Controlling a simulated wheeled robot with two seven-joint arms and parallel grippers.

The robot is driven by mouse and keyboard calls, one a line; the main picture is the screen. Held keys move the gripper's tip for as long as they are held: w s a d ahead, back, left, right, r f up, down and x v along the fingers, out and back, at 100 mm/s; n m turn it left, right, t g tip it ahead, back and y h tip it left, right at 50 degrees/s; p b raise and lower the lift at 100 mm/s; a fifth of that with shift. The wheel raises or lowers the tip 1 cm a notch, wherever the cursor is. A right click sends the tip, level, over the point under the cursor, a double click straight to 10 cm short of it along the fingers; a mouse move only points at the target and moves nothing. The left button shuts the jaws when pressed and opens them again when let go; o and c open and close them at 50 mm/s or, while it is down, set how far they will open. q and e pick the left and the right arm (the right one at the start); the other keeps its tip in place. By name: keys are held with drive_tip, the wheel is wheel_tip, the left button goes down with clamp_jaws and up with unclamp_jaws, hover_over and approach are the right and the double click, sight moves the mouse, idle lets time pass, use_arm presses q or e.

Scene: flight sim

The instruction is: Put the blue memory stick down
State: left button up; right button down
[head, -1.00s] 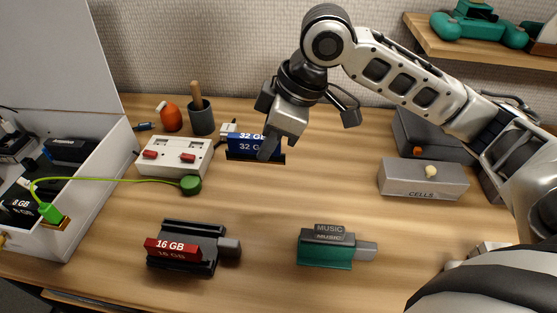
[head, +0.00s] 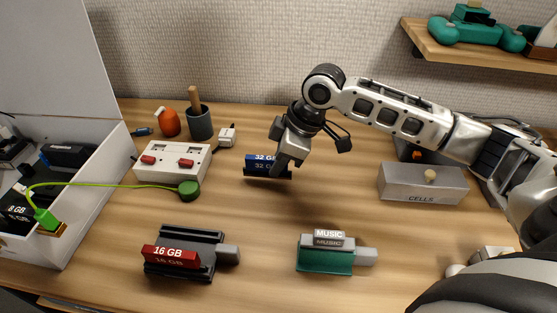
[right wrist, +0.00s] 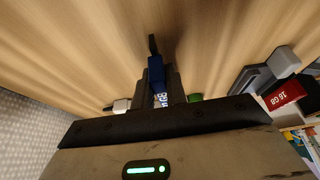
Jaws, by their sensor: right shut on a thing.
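The blue memory stick (head: 260,162), marked 32 GB with a dark lower edge, is in my right gripper (head: 285,166). It is just over or on the wooden table; I cannot tell whether it touches. My right gripper reaches in from the right and is shut on the stick, covering its right part. In the right wrist view the blue stick (right wrist: 156,76) shows beyond the gripper body, with the wooden table behind it. My left gripper is not in view.
A white switch box (head: 172,163), white plug (head: 227,137) and grey CELLS box (head: 423,184) stand around.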

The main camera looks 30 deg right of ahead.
drive_tip(key=shift+f, duration=0.1)
drive_tip(key=shift+f, duration=0.4)
drive_tip(key=c, duration=1.4)
unclamp_jaws()
drive_tip(key=shift+c, duration=0.2)
drive_tip(key=shift+r, duration=0.25)
drive_tip(key=v, duration=1.2)
drive_tip(key=shift+r+p, duration=0.3)
drive_tip(key=shift+p, duration=0.05)
drive_tip(key=shift+f, duration=0.1)
